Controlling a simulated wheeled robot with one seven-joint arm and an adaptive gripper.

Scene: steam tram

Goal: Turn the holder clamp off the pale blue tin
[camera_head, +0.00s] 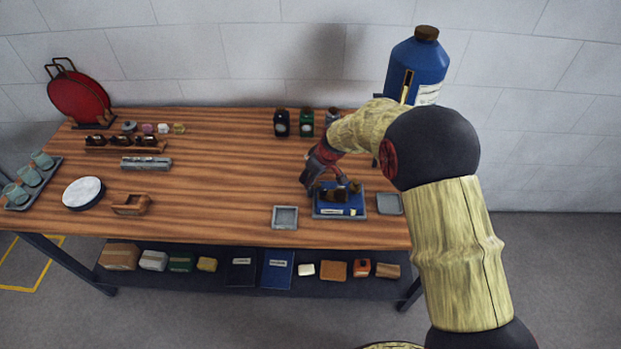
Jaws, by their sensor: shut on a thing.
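The holder (340,211) is a blue block with a white label, on a grey plate at the right front of the table. Its clamp (345,193), dark with brown parts, lies across the top. My gripper (316,186), red and dark, reaches down from the upper right to the left end of the clamp and is shut on it. The exact contact is small and partly hidden by the fingers. I cannot make out the pale blue tin clearly at the holder.
A grey square tray (285,217) stands left of the holder and another grey tray (389,204) right of it. Dark and green bottles (306,123) stand behind my gripper. A big blue bottle (416,68) rises at the back right. The table's middle is clear.

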